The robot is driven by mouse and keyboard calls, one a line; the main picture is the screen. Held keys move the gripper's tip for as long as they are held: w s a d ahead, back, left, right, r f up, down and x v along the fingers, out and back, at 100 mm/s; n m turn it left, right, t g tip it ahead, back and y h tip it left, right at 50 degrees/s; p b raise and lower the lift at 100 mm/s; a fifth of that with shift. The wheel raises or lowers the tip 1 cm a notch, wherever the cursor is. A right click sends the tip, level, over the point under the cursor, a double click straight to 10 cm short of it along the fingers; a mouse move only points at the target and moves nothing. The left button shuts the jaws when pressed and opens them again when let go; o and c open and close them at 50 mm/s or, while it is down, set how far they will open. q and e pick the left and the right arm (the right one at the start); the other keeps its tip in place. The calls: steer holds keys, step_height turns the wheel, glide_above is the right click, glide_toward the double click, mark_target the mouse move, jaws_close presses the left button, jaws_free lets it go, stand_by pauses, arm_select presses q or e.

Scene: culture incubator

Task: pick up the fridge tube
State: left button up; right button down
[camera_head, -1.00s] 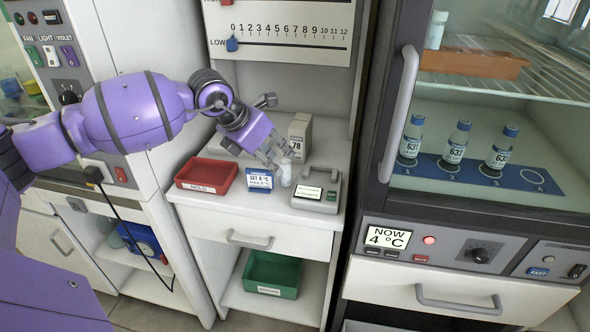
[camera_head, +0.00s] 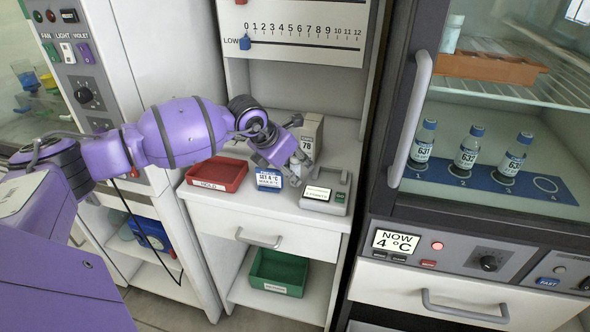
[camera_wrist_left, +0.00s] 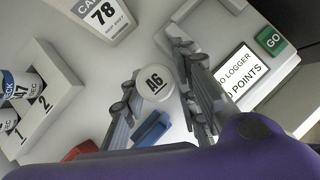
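A small white-capped tube marked A6 (camera_wrist_left: 155,83) stands on the white counter (camera_wrist_left: 45,160). My left gripper (camera_head: 297,172) is low over the counter, with its fingers on either side of this tube. In the left wrist view the left gripper (camera_wrist_left: 157,75) looks open, with the cap between the fingers and little room at the sides. The tube's body is mostly hidden. Several blue-capped bottles, one of them a 632 bottle (camera_head: 468,151), stand on a blue numbered strip (camera_head: 553,198) in the glass-fronted fridge. My right gripper is out of view.
A grey logger with a green GO key (camera_head: 325,194) stands just right of the gripper. A carton marked 78 (camera_head: 309,135) is behind. A blue-white display (camera_head: 268,179) and red tray (camera_head: 218,172) are to the left. A green bin (camera_head: 277,272) is below.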

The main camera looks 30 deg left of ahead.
arm_select(q)
jaws_close()
steer(key=shift+r, duration=0.15)
